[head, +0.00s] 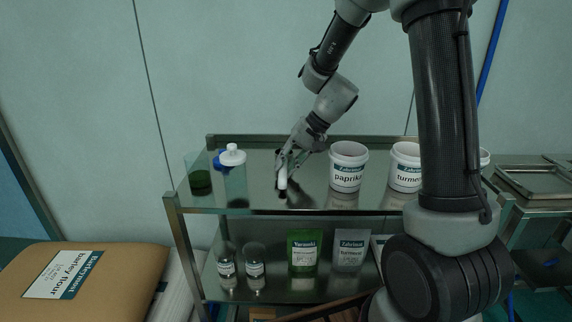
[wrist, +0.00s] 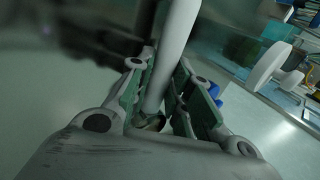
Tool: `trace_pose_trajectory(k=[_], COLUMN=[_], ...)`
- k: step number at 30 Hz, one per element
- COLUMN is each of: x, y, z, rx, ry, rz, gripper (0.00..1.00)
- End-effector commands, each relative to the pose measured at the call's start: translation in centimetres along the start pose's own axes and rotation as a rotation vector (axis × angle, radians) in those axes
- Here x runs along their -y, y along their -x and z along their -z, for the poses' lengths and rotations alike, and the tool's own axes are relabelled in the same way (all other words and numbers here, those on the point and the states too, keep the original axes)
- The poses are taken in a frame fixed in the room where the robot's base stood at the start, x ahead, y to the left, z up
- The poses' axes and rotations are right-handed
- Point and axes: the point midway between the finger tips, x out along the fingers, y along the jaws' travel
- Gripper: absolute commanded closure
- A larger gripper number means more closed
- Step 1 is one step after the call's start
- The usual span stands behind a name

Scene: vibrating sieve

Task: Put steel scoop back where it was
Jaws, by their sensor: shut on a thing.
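My gripper (head: 291,163) is above the top shelf of the metal rack, left of the paprika tub. It is shut on a slim white handle (head: 283,180) with a dark lower end, held roughly upright. The white handle also shows between my finger pads in the wrist view (wrist: 174,50), with a small dull metallic part (wrist: 150,122) close to the palm. No scoop bowl shows clearly, so I cannot tell for sure that this is the steel scoop. Whether its lower end touches the shelf is unclear.
On the top shelf (head: 240,203) stand a white-capped clear bottle (head: 235,178), a dark green jar (head: 200,182), the paprika tub (head: 348,167) and the turmeric tub (head: 405,168). Bottles and pouches stand on the lower shelf. A large brown sack (head: 110,262) lies at left.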

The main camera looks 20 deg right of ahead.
Motion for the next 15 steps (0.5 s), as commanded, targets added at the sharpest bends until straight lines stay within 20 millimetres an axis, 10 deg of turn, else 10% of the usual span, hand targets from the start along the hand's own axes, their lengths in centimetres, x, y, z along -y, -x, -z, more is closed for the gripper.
trace_pose_trajectory(k=[7, 8, 11, 15], x=[-0.1, -0.12, -0.1, -0.1], y=[-0.17, -0.2, -0.17, -0.17], z=[0.01, 0.01, 0.02, 0.01], rx=[0.0, 0.0, 0.0, 0.0], ry=[0.0, 0.001, 0.001, 0.001], rz=[0.0, 0.0, 0.0, 0.0], gripper=[1.0, 0.78, 0.6, 0.58])
